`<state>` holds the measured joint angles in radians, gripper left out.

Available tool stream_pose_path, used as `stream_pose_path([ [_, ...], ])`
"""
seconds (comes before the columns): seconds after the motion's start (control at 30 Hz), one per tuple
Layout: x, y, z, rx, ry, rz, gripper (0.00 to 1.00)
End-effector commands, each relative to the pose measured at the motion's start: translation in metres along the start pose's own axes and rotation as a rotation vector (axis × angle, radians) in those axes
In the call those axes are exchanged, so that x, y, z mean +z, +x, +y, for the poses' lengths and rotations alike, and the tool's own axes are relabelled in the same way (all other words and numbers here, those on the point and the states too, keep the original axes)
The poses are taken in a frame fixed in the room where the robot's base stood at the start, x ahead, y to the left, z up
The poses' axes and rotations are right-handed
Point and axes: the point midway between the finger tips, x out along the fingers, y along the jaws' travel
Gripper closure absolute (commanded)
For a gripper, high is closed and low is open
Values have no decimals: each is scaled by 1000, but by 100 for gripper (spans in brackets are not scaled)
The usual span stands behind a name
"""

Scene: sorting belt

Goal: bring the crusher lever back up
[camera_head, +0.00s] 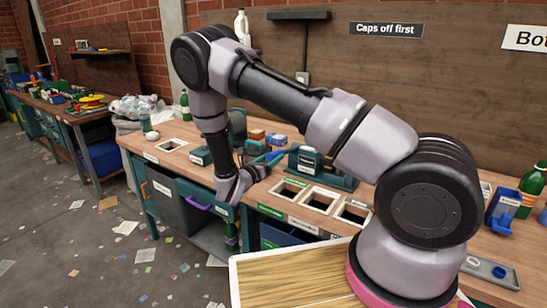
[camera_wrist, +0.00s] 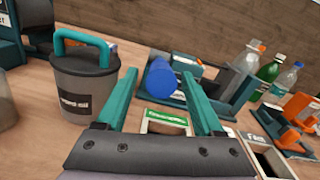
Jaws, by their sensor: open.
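The crusher appears to be the teal machine (camera_head: 308,160) on the bench in the head view, partly hidden by my arm. In the wrist view a teal machine (camera_wrist: 225,92) stands ahead of my gripper. A blue rounded end (camera_wrist: 160,82), which looks like the lever's grip, points towards the camera between my two teal fingers. I cannot tell the lever's exact angle. My gripper (camera_wrist: 158,75) is open, with a finger on either side of the blue end and no clear contact. In the head view my gripper (camera_head: 270,158) is low over the bench, left of the machine.
A grey bin (camera_wrist: 88,88) with a teal handle stands close left of my gripper. A green-labelled opening (camera_wrist: 166,122) lies below the fingers. Bottles (camera_wrist: 268,70) and an orange-and-teal device (camera_wrist: 285,130) stand to the right. Litter covers the floor.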

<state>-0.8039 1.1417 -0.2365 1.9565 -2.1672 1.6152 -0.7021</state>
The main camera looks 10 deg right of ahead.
Motion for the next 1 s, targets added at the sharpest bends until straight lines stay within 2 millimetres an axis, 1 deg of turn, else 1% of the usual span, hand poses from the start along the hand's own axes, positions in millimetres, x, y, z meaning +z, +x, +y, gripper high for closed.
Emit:
stream_pose_path([
  [0.03,0,6,0,-2,1,1,31],
  [0.1,0,13,0,-2,1,1,31],
  [0.2,0,18,0,0,0,1,31],
  [0.47,0,19,0,1,0,1,31],
  [0.5,0,19,0,1,0,1,35],
  [0.57,0,19,0,1,0,1,58],
  [0.6,0,19,0,1,0,1,73],
  [0.67,0,19,0,1,0,1,96],
  [0.7,0,19,0,1,0,1,100],
  [1.0,0,19,0,1,0,1,100],
])
